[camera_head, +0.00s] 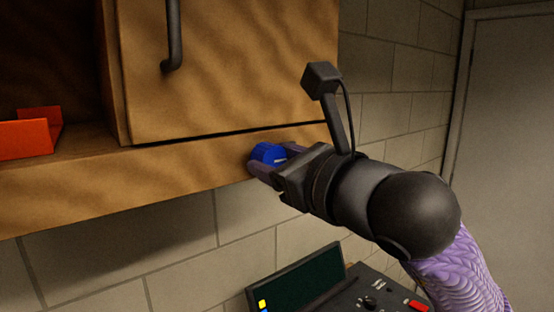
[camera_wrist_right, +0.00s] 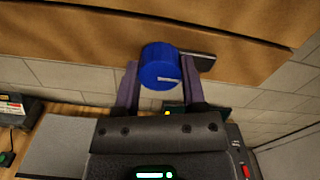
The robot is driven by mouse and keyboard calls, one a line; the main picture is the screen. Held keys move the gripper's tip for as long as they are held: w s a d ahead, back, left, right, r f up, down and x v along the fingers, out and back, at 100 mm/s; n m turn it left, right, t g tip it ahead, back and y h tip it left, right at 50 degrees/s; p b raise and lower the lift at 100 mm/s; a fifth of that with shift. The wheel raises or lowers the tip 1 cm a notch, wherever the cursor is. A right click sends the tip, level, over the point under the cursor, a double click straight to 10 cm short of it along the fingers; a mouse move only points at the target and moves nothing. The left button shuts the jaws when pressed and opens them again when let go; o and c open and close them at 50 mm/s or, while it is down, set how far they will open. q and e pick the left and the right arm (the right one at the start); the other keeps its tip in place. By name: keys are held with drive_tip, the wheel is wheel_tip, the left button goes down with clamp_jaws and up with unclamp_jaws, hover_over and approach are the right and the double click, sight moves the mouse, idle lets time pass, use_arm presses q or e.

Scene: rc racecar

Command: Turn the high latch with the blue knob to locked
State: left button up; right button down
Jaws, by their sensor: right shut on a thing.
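The blue knob (camera_head: 268,154) sits on the wooden rail below the cabinet door. In the right wrist view the blue knob (camera_wrist_right: 159,67) has a pale mark on its face pointing to the right. A dark latch bar (camera_wrist_right: 198,60) shows behind it, reaching right. My right gripper (camera_head: 272,163) comes in from the right and is shut on the knob. Its fingers (camera_wrist_right: 160,85) stand on the knob's left and right sides in the wrist view. My left gripper is not in view.
The wooden cabinet door (camera_head: 225,65) with a dark handle (camera_head: 174,40) is above the rail. An orange tray (camera_head: 28,140) lies on the shelf at left. Below stands a dark screen (camera_head: 300,280) beside a control panel (camera_head: 375,290). A block wall (camera_head: 175,245) is behind.

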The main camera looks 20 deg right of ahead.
drive_tip(key=n+b, duration=0.3)
drive_tip(key=shift+f, duration=0.15)
drive_tip(key=n+b, duration=0.3)
drive_tip(key=n, duration=0.2)
drive_tip(key=n+b, duration=0.1)
drive_tip(key=n, duration=0.2)
drive_tip(key=shift+n, duration=0.3)
drive_tip(key=n+b, duration=0.1)
drive_tip(key=n, duration=0.3)
drive_tip(key=shift+n+b, duration=0.35)
drive_tip(key=shift+n, duration=0.75)
drive_tip(key=shift+a, duration=0.1)
drive_tip(key=shift+c, duration=1)
unclamp_jaws()
drive_tip(key=shift+o, duration=0.3)
